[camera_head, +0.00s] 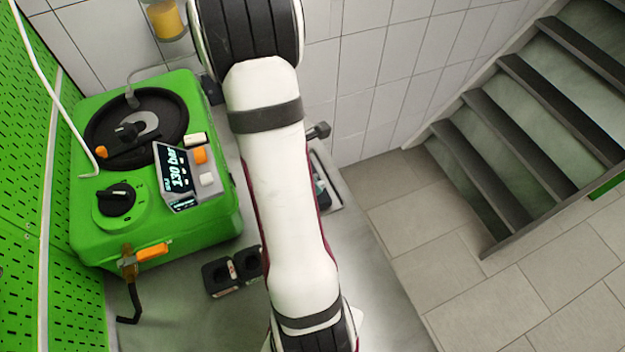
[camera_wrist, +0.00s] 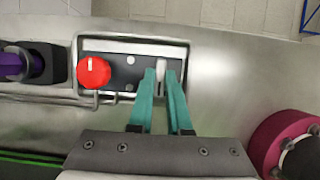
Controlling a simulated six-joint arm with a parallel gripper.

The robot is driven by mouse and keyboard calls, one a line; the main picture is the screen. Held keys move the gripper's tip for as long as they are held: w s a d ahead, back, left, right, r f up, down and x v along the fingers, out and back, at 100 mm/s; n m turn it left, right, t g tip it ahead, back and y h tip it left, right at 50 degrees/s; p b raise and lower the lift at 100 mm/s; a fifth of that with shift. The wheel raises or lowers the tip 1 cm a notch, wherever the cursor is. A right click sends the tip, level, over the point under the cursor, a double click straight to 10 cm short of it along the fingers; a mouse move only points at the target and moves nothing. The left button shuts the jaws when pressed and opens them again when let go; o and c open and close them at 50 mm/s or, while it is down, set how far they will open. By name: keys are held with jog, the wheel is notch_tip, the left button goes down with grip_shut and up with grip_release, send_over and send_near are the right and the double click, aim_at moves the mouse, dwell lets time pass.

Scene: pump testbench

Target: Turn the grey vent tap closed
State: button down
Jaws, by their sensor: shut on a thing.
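In the wrist view, my gripper (camera_wrist: 163,76) has two teal fingers close together over the right part of a small metal panel (camera_wrist: 120,47). Between the fingertips is the light grey vent tap (camera_wrist: 161,71), a narrow handle. The fingers are shut on it and hide much of its sides and base. In the head view my arm covers the gripper and the tap; only the edge of the panel's tray (camera_head: 336,196) shows beside the arm.
A red knob (camera_wrist: 94,72) with a white mark sits left of my fingers on the panel. A dark fitting with purple (camera_wrist: 14,66) is farther left. A magenta round part (camera_wrist: 284,138) stands at the lower right. The green pump unit (camera_head: 215,226) reads 130 bar.

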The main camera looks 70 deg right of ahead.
jog(key=shift+m, duration=0.3)
jog(key=m+y, duration=0.1)
jog(key=m, duration=0.2)
jog(key=shift+w+d+m+g, duration=0.1)
jog(key=shift+d+m+g, duration=0.05)
jog(key=shift+m+g, duration=0.25)
jog(key=m+y, duration=0.2)
jog(key=m, duration=0.2)
jog(key=shift+d+m, duration=0.1)
jog(key=shift+m, duration=0.2)
jog(key=m+y, duration=0.2)
jog(key=m, duration=0.3)
jog(key=shift+d, duration=0.15)
jog(key=shift+m+t+y, duration=0.3)
jog(key=shift+m+y, duration=0.4)
jog(key=shift+m, duration=1.3)
jog(key=c, duration=0.9)
grip_release()
jog(key=shift+o, duration=0.2)
